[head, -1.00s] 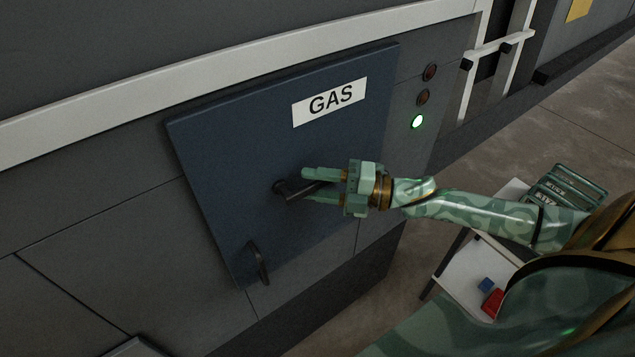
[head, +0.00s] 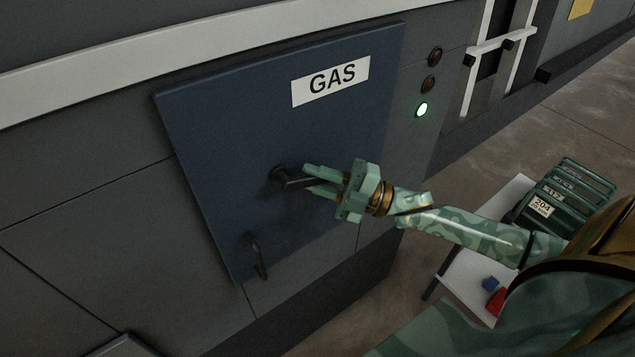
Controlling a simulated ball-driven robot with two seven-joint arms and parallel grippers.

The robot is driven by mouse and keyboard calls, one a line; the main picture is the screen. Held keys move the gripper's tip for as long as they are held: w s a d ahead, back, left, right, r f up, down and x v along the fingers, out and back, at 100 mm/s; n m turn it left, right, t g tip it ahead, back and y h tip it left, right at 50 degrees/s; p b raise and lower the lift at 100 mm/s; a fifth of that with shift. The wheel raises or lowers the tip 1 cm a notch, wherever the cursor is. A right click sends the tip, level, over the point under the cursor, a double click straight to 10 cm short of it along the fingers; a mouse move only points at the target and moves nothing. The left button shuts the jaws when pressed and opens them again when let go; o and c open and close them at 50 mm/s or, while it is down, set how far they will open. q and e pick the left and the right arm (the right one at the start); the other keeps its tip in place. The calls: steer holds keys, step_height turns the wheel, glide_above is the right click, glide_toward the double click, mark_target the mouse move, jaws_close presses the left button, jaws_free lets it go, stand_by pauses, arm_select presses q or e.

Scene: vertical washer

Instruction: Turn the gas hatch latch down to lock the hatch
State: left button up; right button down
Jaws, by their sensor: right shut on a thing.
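The blue gas hatch (head: 215,140) is in the middle of the head view, flush in the grey machine front and bearing a white GAS label (head: 331,82). The dark latch (head: 290,180) sits near the hatch's middle. It points to the right and slightly down from its round pivot. My right gripper (head: 313,181) comes in from the right and is shut on the latch's free end, one finger above and one below. A curved dark handle (head: 259,257) is at the hatch's lower left. My left gripper is not in view.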

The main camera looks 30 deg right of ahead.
steer(key=shift+s+a+f+m+t+h+b, duration=0.1)
steer(key=shift+a+f+m+t+h+b, duration=0.75)
steer(key=shift+m+t+h, duration=2.25)
steer(key=shift+s+a+f+m+t+h+b, duration=0.1)
steer(key=shift+a+f+m+t+h+b, duration=0.8)
steer(key=shift+m, duration=3.95)
steer(key=shift+a+f+m+t+h+b, duration=0.2)
steer(key=shift+a+m+t+h+b, duration=0.95)
steer(key=shift+m+t+h, duration=2.15)
steer(key=shift+m+g+y, duration=0.3)
steer(key=shift+m+g, duration=0.5)
steer(key=shift+m, duration=0.05)
steer(key=c, duration=1.3)
jaws_free()
steer(key=b+v, duration=0.5)
steer(key=v, duration=1.1)
steer(key=shift+s+d+f, duration=0.1)
steer(key=shift+s+f, duration=0.05)
